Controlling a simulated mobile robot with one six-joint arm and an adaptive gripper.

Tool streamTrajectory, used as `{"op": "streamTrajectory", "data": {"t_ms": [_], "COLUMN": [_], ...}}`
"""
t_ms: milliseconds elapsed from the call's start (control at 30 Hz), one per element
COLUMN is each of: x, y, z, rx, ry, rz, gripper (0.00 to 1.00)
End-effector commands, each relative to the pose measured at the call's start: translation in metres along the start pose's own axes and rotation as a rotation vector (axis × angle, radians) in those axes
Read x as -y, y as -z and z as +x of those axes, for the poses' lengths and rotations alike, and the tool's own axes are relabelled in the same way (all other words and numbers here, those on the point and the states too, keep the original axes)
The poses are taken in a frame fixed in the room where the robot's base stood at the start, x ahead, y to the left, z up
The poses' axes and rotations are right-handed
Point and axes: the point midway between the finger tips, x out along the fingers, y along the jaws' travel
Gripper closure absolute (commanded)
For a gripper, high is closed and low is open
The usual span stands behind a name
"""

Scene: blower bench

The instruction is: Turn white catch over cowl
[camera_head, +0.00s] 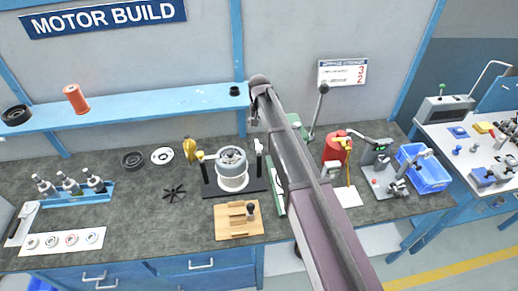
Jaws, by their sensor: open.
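A blower unit with a white round body (232,182) and a grey cowl (231,159) on top stands on a black base plate (210,187) at mid-bench. At its left, a white catch (210,156) with a yellow end lies roughly level, pointing toward the cowl. At its right, a small white piece (258,145) stands upright on a dark post, apart from the cowl; it may be a second catch. My arm crosses the picture just right of the unit. I cannot make out my gripper's fingers.
A wooden block fixture (232,221) sits in front of the unit. A black fan wheel (174,193) and a yellow item (189,149) are to its left. A blue shelf (150,106) runs behind.

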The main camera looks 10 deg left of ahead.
Motion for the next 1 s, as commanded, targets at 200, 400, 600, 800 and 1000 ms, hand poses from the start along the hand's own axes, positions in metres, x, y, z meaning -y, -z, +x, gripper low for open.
{"op": "streamTrajectory", "data": {"t_ms": [200, 400, 600, 800, 1000], "x": [0.0, 0.0, 0.0, 0.0, 0.0], "y": [0.0, 0.0, 0.0, 0.0, 0.0], "z": [0.022, 0.037, 0.052, 0.068, 0.084], "rx": [0.0, 0.0, 0.0, 0.0, 0.0], "ry": [0.0, 0.0, 0.0, 0.0, 0.0], "rz": [0.0, 0.0, 0.0, 0.0, 0.0], "gripper": [0.2, 0.2, 0.2, 0.2, 0.2]}}
